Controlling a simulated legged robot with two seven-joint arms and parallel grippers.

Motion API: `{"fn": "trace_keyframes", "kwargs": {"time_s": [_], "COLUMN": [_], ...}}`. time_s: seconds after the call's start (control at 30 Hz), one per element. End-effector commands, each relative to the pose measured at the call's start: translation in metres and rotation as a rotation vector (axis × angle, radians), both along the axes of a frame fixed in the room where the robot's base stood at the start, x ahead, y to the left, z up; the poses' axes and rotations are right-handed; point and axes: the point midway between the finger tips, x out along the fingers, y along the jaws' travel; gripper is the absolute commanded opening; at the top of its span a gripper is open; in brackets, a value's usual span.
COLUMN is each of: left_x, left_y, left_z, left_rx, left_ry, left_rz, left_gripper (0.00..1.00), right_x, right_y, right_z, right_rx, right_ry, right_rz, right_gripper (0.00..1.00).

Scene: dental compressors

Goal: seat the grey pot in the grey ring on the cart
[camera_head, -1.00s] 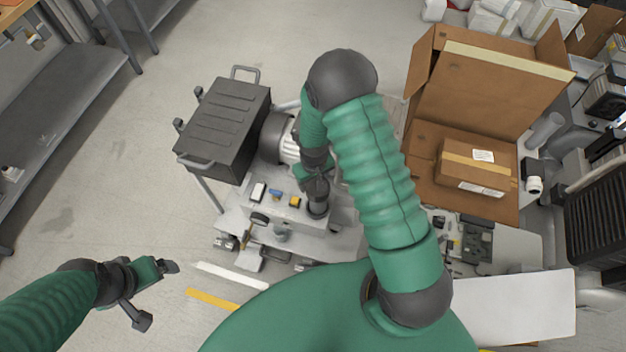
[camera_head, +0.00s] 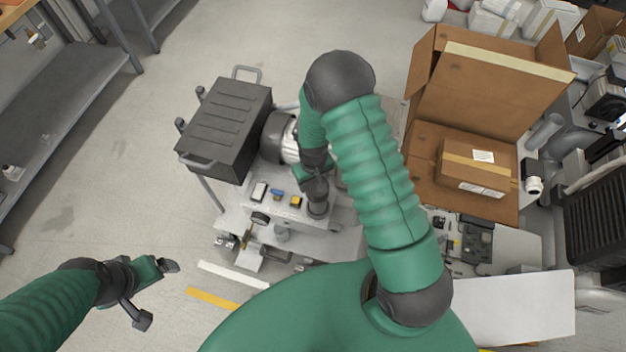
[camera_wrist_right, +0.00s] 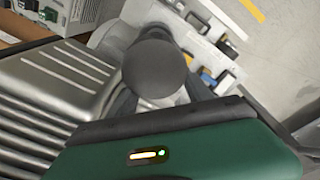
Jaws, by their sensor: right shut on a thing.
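The grey pot (camera_head: 318,208) is a dark grey round piece over the cart's (camera_head: 344,242) top, near its front. My right gripper (camera_head: 316,188) is shut on it. In the right wrist view the pot (camera_wrist_right: 155,66) shows as a round dark end between the fingers, which are partly hidden behind it. I cannot make out the grey ring; the pot, gripper and arm cover that part of the cart. I cannot tell whether the pot touches the cart. My left gripper (camera_head: 156,293) is open and empty over the floor, left of the cart.
A dark ribbed box (camera_head: 228,128) and a motor (camera_head: 278,138) stand behind the pot. Small switches (camera_head: 277,195) lie just left of it. An open cardboard box (camera_head: 462,95) is at the right. The ribbed metal housing (camera_wrist_right: 50,90) is close to my right gripper. Floor at left is clear.

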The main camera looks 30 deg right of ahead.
Motion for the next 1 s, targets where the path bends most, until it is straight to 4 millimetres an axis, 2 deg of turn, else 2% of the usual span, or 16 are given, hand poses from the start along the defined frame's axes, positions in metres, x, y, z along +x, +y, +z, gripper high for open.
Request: {"fn": "trace_keyframes", "kwargs": {"time_s": [0.53,0.57,0.6,0.87,1.0], "left_x": [0.0000,-0.0001,0.0000,-0.0001,0.0000], "left_y": [0.0000,0.0000,0.0000,0.0000,0.0000], "left_z": [-0.0077,-0.0068,-0.0067,-0.0068,-0.0004], "left_rx": [0.000,0.000,0.000,0.000,0.000], "left_ry": [0.000,0.000,0.000,0.000,0.000], "left_rz": [0.000,0.000,0.000,0.000,0.000], "left_gripper": [0.89,0.89,0.89,0.89,0.89], "right_x": [0.0003,0.0004,0.0004,0.0000,-0.0003], "right_y": [-0.0001,-0.0001,-0.0001,0.0001,0.0002], "right_z": [-0.0106,-0.0096,-0.0094,-0.0100,-0.0030], "right_rx": [0.000,0.000,0.000,0.000,0.000], "right_ry": [-0.001,-0.001,-0.001,0.001,0.000], "right_rz": [0.000,0.000,0.000,0.000,0.000], "right_gripper": [0.00,0.62,0.67,0.67,0.67]}}
